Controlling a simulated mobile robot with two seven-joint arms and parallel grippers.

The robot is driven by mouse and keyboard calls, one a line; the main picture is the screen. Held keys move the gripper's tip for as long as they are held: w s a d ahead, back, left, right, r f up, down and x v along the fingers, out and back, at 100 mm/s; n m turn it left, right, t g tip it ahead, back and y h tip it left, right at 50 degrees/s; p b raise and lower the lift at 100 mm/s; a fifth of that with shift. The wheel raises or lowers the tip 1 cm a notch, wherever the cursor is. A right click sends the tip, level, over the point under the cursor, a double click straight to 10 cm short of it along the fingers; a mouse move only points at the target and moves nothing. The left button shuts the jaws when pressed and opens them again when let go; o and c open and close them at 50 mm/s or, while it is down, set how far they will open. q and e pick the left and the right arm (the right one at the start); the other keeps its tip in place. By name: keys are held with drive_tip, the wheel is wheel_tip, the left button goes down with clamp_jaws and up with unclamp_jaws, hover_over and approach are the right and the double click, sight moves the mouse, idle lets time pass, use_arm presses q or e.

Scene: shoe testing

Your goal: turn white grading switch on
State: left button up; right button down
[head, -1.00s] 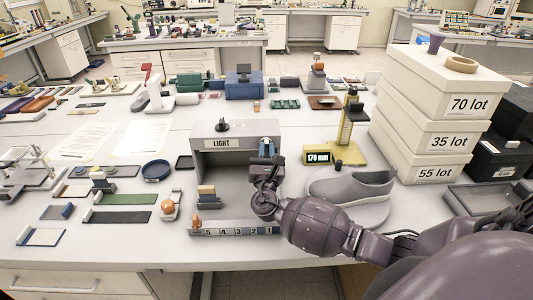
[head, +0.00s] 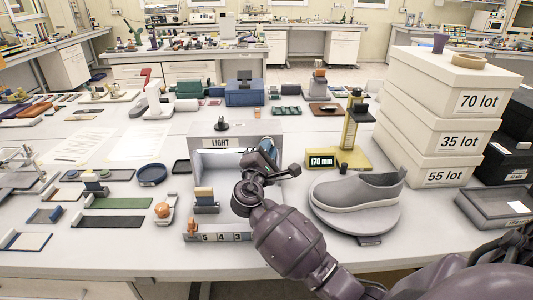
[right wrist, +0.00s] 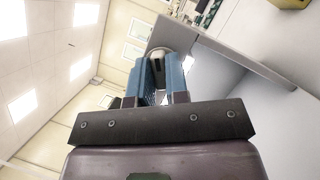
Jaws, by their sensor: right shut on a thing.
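The grey light box (head: 201,133) stands mid-table in the head view, with a "LIGHT" label on its front and a dark knob (head: 221,126) on top. Its interior (head: 214,165) looks bright and lit. My right gripper (head: 268,146) is at the box's upper right front, partly hiding it. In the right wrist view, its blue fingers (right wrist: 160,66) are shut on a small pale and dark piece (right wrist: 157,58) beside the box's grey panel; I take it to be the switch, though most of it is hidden. My left gripper is not in view.
A grey shoe (head: 357,189) rests on a round plate right of my right arm. A yellow gauge (head: 349,133) reading "170 mm" and stacked lot boxes (head: 428,133) stand farther right. A numbered strip (head: 207,237) lies in front, partly hidden by my arm.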

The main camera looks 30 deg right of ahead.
drive_tip(key=m+g, duration=0.1)
drive_tip(key=m, duration=0.2)
drive_tip(key=m+g+y, duration=0.1)
drive_tip(key=m, duration=0.2)
drive_tip(key=shift+m, duration=0.4)
idle(0.3)
drive_tip(key=c, duration=1.1)
unclamp_jaws()
drive_tip(key=shift+r, duration=0.1)
drive_tip(key=v, duration=1.1)
drive_tip(key=shift+r+b, duration=0.15)
drive_tip(key=shift+b, duration=0.25)
drive_tip(key=shift+w, duration=0.1)
